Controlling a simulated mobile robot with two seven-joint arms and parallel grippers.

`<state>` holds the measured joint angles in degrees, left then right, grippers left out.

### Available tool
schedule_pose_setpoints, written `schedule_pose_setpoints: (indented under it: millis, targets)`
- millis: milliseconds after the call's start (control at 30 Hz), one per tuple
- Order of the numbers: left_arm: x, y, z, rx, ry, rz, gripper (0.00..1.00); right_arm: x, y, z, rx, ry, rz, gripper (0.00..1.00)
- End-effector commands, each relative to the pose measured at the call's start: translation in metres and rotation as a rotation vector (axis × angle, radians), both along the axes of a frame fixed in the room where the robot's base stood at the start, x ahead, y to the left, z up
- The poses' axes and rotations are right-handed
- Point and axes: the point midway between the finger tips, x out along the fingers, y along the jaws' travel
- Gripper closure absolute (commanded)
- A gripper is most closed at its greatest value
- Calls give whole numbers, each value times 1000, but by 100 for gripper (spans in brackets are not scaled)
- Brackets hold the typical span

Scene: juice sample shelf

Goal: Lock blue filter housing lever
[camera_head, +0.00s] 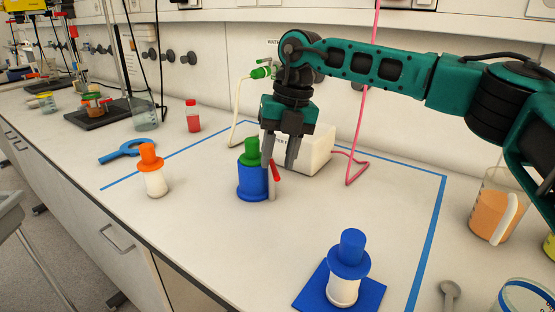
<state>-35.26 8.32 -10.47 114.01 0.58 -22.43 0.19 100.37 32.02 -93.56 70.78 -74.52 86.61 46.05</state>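The blue filter housing (251,184) stands upright on the bench, inside the blue tape outline, with a green stepped top (251,152). A short red lever (276,172) tilts at its right side, above a small grey upright piece (271,190). My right gripper (280,163) points down from above, just right of the green top. Its two fingers are apart, and the upper end of the lever shows between or just below their tips. I cannot tell whether a finger touches the lever. The fingers hide part of the housing's right side. My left gripper is not in view.
A white box (314,150) stands close behind the gripper, with pink tubing (350,160) beside it. A white bottle with an orange top (154,181) is left. A white vessel with a blue top (345,288) stands on a blue pad (313,291) in front. Bench between is clear.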

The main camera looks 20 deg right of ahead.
Motion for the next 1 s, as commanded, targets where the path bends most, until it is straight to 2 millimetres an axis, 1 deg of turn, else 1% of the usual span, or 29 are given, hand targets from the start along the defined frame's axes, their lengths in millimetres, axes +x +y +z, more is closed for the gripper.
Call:
schedule_pose_setpoints:
  millis: [100,400,800,1000]
  targets:
    - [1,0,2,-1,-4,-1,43,0,2,-7,0,0,1,62]
    - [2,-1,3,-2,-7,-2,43,0,2,-9,0,0,1,62]
    - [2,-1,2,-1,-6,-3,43,0,2,-9,0,-1,1,100]
    - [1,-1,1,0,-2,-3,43,0,2,-8,0,-1,1,100]
